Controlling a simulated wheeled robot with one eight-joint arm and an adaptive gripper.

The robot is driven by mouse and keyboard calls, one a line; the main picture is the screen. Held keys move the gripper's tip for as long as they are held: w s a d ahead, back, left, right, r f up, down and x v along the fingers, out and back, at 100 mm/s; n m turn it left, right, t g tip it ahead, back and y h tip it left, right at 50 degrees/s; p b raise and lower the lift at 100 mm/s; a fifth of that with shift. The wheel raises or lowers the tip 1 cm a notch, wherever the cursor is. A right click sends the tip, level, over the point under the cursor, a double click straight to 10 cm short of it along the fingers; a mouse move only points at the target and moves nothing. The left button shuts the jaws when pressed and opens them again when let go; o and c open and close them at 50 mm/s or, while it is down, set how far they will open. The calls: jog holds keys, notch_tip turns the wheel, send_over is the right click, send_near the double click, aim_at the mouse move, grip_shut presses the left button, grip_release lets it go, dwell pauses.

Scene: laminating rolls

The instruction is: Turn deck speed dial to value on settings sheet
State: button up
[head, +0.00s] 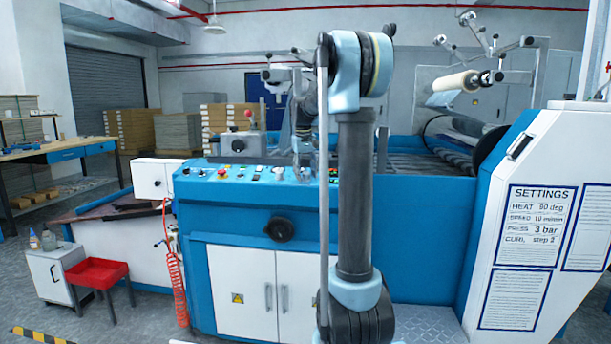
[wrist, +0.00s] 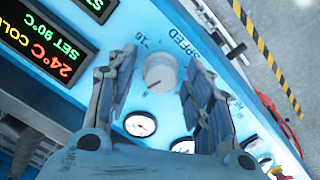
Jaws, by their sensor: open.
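The speed dial (wrist: 160,72) is a round whitish knob on the blue deck panel, with "SPEED" and "10" printed near it. A small dark mark shows toward its lower left in the wrist view; the exact value cannot be read. My gripper (wrist: 160,58) is open, with one finger on each side of the dial and visible gaps to both. Whether the fingertips reach down around it I cannot tell. In the head view my gripper (head: 303,168) is over the panel, partly behind my arm. The settings sheet (head: 540,225) on the white cabinet reads SPEED 10 m/min, though small and slightly blurred.
A display (wrist: 45,45) reads 24°C COLD, SET 90°C. Gauges (wrist: 140,124) sit beside the dial, close to my fingers. A red button (head: 222,172) and other controls line the panel. A black handwheel (head: 279,229) sticks out from the machine's front below.

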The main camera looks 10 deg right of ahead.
notch_tip(320, 180, up, 12)
jog(key=s, duration=0.1)
jog(key=shift+s+a+f, duration=0.15)
jog(key=shift+s+a, duration=0.15)
jog(key=shift+a, duration=0.15)
jog(key=shift+s, duration=0.15)
jog(key=s+d+f+m, duration=0.1)
jog(key=s+f, duration=0.6)
jog(key=s, duration=0.5)
jog(key=s+f, duration=0.6)
jog(key=s, duration=0.7)
jog(key=s+f+m, duration=0.1)
jog(key=s+f, duration=1.6)
jog(key=f, duration=0.3)
jog(key=shift+s+t+y, duration=0.15)
jog(key=shift+t+y, duration=0.15)
jog(key=shift+y, duration=0.1)
jog(key=shift+w+f, duration=0.2)
jog(key=shift+w, duration=0.2)
jog(key=shift+c, duration=0.2)
